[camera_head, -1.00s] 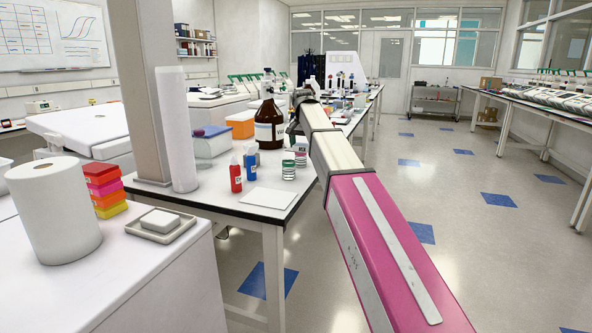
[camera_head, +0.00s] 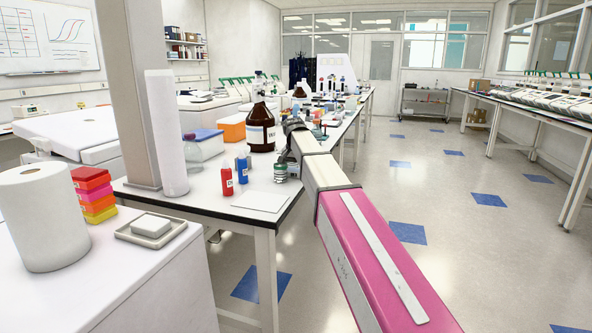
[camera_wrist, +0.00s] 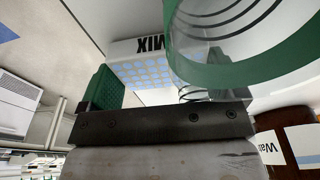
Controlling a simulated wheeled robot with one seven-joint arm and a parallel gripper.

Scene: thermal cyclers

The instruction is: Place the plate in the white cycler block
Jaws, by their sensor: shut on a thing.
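In the wrist view a white plate (camera_wrist: 150,66) with rows of pale blue wells and the letters MIX shows just beyond my gripper (camera_wrist: 155,85). My gripper is shut on this plate; a green finger pad shows at its left, and the other finger is largely hidden behind a clear, green-banded vessel. In the head view the gripper and plate are hidden around the far end of my arm, near the brown bottle. I cannot pick out the white cycler block for certain in either view.
A brown bottle (camera_head: 260,128) stands close to my arm's far end and shows in the wrist view (camera_wrist: 290,145). Red (camera_head: 227,181) and blue (camera_head: 242,168) bottles, a banded jar (camera_head: 281,172) and a flat white pad (camera_head: 262,201) share the bench. The floor at right is clear.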

